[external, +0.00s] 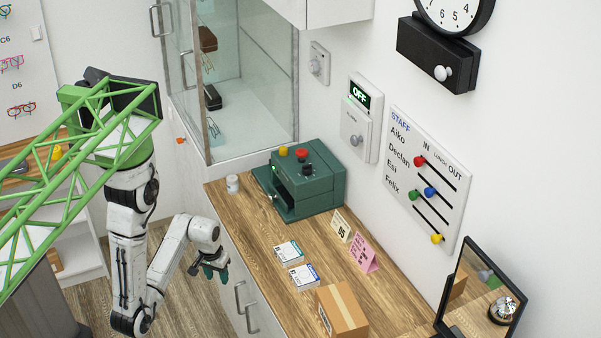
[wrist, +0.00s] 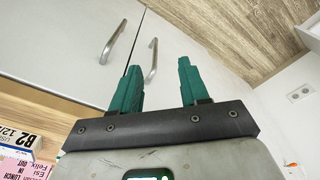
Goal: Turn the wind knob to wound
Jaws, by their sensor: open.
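A silver knob (external: 442,73) sits on the front of a black box (external: 418,52) on the wall, right under the round clock (external: 455,12), whose top is cut off. It looks like the wind knob; I cannot read a wound mark. My gripper (external: 215,273) hangs low in front of the counter's cabinet doors, far below and left of the knob. In the wrist view the two green fingers of my gripper (wrist: 158,78) are apart with nothing between them. The knob does not show in the wrist view.
The wooden counter (external: 262,232) holds a green machine (external: 310,180), small boxes, cards, a cardboard box (external: 341,311) and a mirror (external: 482,290). On the wall are a panel reading OFF (external: 361,112), a small dial plate (external: 319,63) and a staff board (external: 430,175). A glass cabinet (external: 240,80) stands behind.

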